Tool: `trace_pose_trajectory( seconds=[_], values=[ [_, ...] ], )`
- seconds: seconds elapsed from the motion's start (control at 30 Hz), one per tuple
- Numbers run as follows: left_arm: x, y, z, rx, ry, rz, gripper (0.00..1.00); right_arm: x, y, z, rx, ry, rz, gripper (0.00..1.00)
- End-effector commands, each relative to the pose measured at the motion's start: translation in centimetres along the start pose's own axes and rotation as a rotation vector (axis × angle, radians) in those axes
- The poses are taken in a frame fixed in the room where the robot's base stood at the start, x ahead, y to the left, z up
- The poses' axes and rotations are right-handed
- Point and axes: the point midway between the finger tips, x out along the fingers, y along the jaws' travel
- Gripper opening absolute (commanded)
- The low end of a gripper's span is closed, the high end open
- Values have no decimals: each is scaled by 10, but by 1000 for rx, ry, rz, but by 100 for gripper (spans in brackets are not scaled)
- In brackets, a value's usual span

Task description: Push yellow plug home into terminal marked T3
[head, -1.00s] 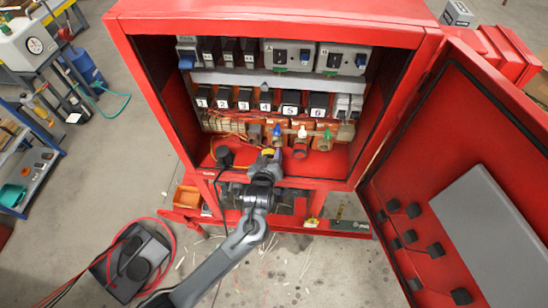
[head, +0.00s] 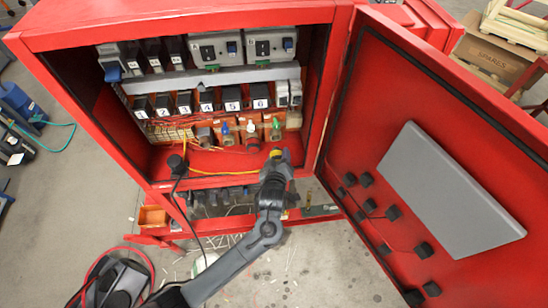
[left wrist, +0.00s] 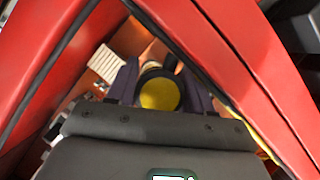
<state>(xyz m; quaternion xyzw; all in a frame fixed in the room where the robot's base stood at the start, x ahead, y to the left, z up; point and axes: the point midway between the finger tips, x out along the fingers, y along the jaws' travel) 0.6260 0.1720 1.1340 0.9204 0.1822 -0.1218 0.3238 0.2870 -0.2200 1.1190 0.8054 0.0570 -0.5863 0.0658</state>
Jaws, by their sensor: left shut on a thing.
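My left gripper (head: 277,156) is shut on the yellow plug (head: 276,152) at the lower front opening of the red cabinet. In the left wrist view the plug's round yellow end (left wrist: 159,93) shows between the dark fingers (left wrist: 157,88). A yellow cable (head: 215,172) runs along the cabinet floor towards the gripper. Behind the plug is a row of terminals with a blue plug (head: 225,128), a white plug (head: 250,128) and a green plug (head: 275,127). The plug looks apart from them. I cannot read a T3 mark. My right gripper is not in view.
The red cabinet (head: 180,27) has numbered black modules (head: 207,101) above the terminals. Its open door (head: 360,110) stands close to the right of my left arm. A black cable (head: 177,190) hangs over the front sill. An orange bin (head: 153,217) sits below.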

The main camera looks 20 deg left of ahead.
Motion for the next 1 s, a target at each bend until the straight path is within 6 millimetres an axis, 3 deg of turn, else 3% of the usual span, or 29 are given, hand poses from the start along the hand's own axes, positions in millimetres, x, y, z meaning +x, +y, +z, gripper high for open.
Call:
trace_pose_trajectory(
  seconds=[0.5,1.0],
  values=[
    [27,0,-7,-4,-2,6,22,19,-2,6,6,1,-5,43],
    [24,2,-8,-4,-3,5,22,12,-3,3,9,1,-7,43]
  ],
)
